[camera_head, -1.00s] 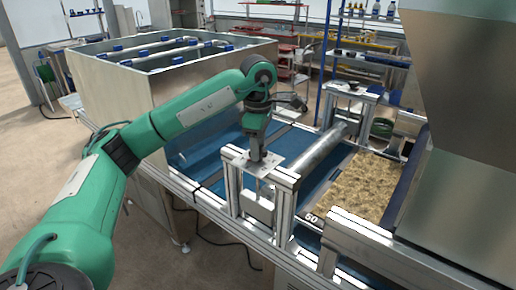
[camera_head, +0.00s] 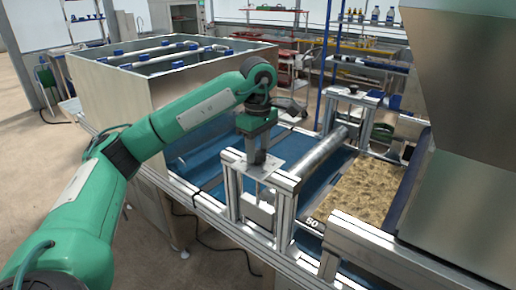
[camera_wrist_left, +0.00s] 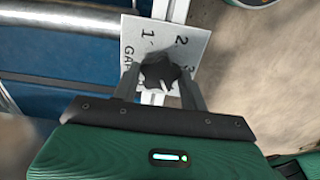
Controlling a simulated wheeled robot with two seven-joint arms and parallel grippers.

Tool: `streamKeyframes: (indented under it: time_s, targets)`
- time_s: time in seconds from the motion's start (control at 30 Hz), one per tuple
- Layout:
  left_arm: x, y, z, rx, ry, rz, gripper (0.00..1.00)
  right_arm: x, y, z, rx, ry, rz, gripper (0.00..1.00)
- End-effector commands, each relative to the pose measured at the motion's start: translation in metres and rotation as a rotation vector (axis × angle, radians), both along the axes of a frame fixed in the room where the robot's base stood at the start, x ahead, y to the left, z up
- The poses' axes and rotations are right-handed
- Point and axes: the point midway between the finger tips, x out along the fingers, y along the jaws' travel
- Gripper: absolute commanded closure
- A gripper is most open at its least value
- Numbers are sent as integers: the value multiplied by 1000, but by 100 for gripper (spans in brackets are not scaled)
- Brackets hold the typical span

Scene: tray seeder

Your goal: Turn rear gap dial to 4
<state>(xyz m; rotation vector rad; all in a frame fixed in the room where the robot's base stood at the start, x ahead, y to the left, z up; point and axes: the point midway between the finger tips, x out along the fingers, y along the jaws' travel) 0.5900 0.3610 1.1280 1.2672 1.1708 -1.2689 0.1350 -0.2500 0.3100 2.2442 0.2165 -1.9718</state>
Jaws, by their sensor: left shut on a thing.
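The dial (camera_wrist_left: 160,74) is a dark lobed knob on a pale plate (camera_wrist_left: 196,42) marked 1, 2, 3 and part of the word GAP in the left wrist view. A light pointer mark on the knob faces down and slightly right in that view. The 4 is not visible there. My left gripper (camera_wrist_left: 158,82) is shut on the knob, one finger on each side. In the head view my left gripper (camera_head: 256,158) points down onto the plate (camera_head: 282,168) on top of the near roller post. My right gripper is not in view.
A metal roller (camera_head: 322,150) spans the blue belt (camera_head: 208,142) beside the post. A second dark dial (camera_head: 352,91) sits on the far post. A soil bed (camera_head: 362,188) and a large metal hopper (camera_head: 465,190) stand to the right. A metal tank (camera_head: 120,92) stands behind my left arm.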

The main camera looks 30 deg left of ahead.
Motion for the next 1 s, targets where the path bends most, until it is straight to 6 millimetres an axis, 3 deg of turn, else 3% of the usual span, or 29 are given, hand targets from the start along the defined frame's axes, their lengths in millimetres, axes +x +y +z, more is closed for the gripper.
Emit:
streamKeyframes:
  time_s: [0.17, 0.2, 0.3, 0.67, 1.0]
  targets:
    - [1, 1, 3, -1, -7, 4, 79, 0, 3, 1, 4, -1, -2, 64]
    - [1, 1, 3, -1, -7, 4, 54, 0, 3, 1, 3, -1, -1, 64]
    - [1, 1, 3, 0, -6, 4, 35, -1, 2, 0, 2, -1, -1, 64]
    - [0, 0, 4, 0, -3, 2, 35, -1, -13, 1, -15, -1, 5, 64]
    - [1, 1, 48, 1, -6, 2, 35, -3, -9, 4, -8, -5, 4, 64]
